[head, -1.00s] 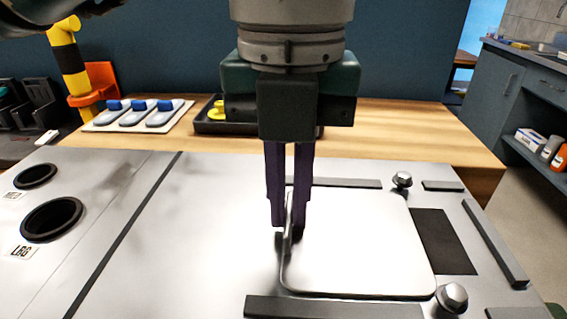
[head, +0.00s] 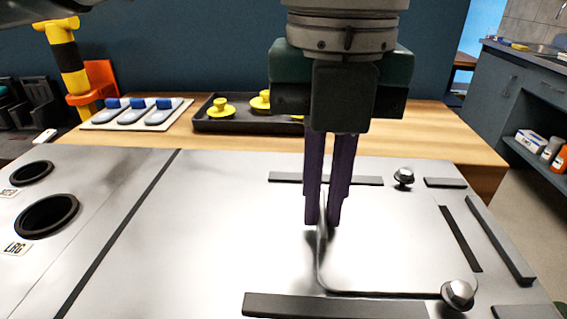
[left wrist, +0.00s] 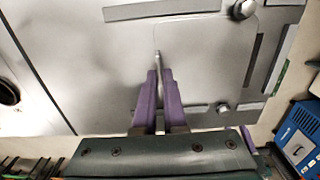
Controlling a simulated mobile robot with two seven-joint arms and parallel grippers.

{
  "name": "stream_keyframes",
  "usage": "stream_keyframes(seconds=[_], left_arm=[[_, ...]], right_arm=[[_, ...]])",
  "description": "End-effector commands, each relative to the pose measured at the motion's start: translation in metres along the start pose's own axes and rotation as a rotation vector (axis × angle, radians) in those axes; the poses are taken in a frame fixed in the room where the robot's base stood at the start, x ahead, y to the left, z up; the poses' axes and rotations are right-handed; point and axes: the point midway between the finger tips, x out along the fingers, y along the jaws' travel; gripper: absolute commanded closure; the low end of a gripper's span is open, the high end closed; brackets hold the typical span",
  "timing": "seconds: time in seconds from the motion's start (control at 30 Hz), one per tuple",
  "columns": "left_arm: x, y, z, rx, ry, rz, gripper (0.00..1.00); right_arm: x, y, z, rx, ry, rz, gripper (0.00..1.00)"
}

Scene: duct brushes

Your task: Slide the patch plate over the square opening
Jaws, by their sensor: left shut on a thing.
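The patch plate (head: 395,245) is a light metal plate with rounded corners lying flat on the metal panel. It also shows in the left wrist view (left wrist: 205,62). My left gripper (head: 324,222) is shut on the upright lip at the plate's left edge; its purple fingers also show in the left wrist view (left wrist: 159,80). The square opening (head: 461,238) shows only as a narrow dark strip beyond the plate's right edge; the plate hides the rest. My right gripper is not in view.
Dark guide rails (head: 335,307) run along the plate's near and far sides, and an end bar (head: 500,240) stands at right. Two metal knobs (head: 458,293) stand by the plate's right corners. Two round holes (head: 46,216) lie at left.

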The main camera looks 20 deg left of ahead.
Motion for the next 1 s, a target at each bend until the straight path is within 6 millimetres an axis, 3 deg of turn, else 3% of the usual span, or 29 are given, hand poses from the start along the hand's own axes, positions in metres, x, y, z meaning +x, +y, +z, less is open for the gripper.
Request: stream_keyframes(seconds=[0.7,1.0], left_arm=[[0.001,-0.028,0.000,0.000,0.000,0.000,1.00],[0.000,-0.030,0.000,0.000,0.001,0.000,1.00]], right_arm=[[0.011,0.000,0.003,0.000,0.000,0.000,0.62],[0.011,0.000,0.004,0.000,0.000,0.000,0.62]])
